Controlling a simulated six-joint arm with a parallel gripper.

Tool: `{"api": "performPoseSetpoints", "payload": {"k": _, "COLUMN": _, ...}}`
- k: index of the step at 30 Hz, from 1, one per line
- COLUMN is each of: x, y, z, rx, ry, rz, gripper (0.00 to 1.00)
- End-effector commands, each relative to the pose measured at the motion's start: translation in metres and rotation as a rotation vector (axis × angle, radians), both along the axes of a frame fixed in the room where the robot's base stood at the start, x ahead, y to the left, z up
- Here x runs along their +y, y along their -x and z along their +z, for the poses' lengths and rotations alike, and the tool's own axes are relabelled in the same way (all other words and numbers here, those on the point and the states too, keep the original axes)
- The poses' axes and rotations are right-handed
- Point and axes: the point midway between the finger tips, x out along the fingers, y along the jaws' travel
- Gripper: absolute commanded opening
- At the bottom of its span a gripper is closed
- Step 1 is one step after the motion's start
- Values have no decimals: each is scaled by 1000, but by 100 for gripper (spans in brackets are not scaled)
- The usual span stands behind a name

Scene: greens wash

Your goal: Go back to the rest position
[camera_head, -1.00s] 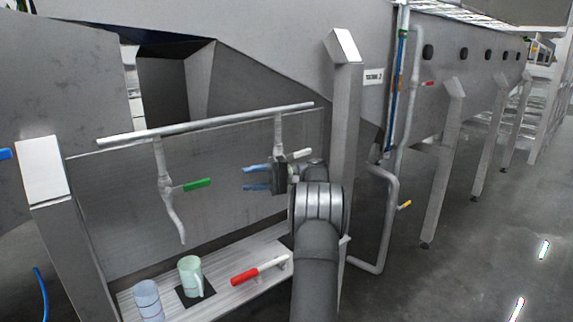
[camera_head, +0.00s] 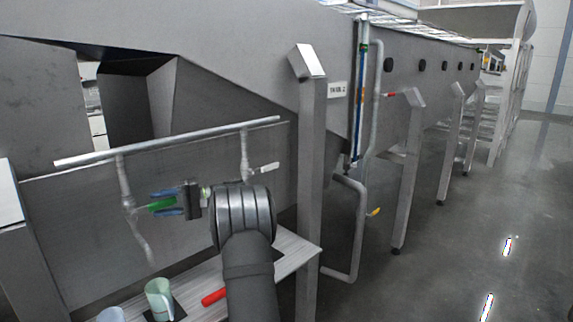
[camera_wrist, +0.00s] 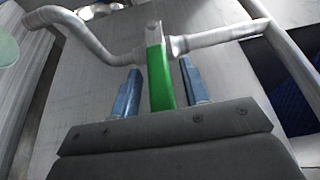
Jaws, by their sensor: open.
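My gripper (camera_head: 152,203) is open in the head view, in front of the left part of the pipe rack. Its two blue fingers point left, one above and one below a green valve handle (camera_head: 161,204). In the wrist view my gripper (camera_wrist: 157,72) has a finger on each side of the green handle (camera_wrist: 159,80), with a gap showing on both sides. I see no finger closed on it. The handle joins a grey pipe with a bent spout (camera_wrist: 85,35). No rest position is marked in view.
A horizontal rail (camera_head: 170,141) runs above the valves. A second valve with a pale handle (camera_head: 264,168) is to the right. A post (camera_head: 312,150) stands right; open floor lies beyond.

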Motion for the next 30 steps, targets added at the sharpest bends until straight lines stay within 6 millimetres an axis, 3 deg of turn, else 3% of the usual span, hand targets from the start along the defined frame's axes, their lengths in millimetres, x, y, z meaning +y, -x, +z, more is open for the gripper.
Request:
{"api": "performPoseSetpoints", "payload": {"k": 11, "x": 2, "y": 1, "z": 0, "rx": -2, "ry": 1, "rz": -1, "gripper": 42}}
{"api": "performPoseSetpoints", "payload": {"k": 16, "x": -8, "y": -4, "z": 0, "rx": 0, "ry": 0, "rz": -2, "gripper": 42}}
{"api": "performPoseSetpoints", "payload": {"k": 30, "x": -89, "y": -38, "z": -2, "rx": -1, "ry": -1, "rz": -3, "gripper": 42}}
